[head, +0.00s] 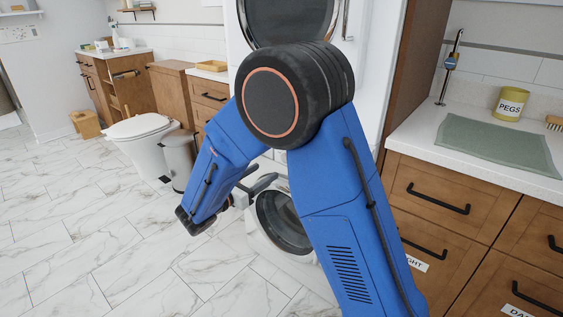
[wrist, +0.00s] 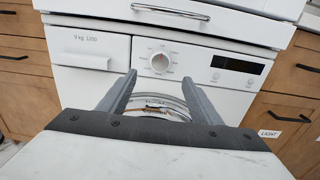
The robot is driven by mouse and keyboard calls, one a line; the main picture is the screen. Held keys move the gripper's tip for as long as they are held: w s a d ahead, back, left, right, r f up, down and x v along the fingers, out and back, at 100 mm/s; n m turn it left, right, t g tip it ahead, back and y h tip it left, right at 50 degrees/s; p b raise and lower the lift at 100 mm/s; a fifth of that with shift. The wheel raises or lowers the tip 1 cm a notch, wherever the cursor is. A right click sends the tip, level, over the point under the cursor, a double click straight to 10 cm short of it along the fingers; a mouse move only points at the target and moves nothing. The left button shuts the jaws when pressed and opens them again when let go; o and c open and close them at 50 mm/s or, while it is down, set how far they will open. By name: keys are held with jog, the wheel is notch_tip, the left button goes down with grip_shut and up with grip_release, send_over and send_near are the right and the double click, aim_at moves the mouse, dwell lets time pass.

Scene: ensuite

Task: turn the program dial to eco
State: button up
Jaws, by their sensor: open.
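The marks are too small to read in the wrist view, so I cannot tell where the dial points. My gripper (wrist: 158,80) is open, with its two grey fingers pointing at the panel, one on each side below the dial. Nothing is between the fingers, and they look apart from the dial. In the head view my arm hides the dial; the washing machine's round door (head: 283,222) shows beside it.
A detergent drawer (wrist: 90,52) is left of the dial and a dark display (wrist: 238,64) with small buttons is right. A white front with a bar handle (wrist: 170,12) is above. Wooden drawers (head: 440,200) flank the machine. The marble floor (head: 90,220) is clear at left.

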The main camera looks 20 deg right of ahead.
jog(key=x, duration=1)
jog(key=shift+w+d, duration=0.2)
jog(key=shift+d, duration=0.15)
jog(key=c, duration=1)
jog(key=shift+c, duration=0.2)
jog(key=shift+m, duration=0.3)
jog(key=shift+m, duration=8.6)
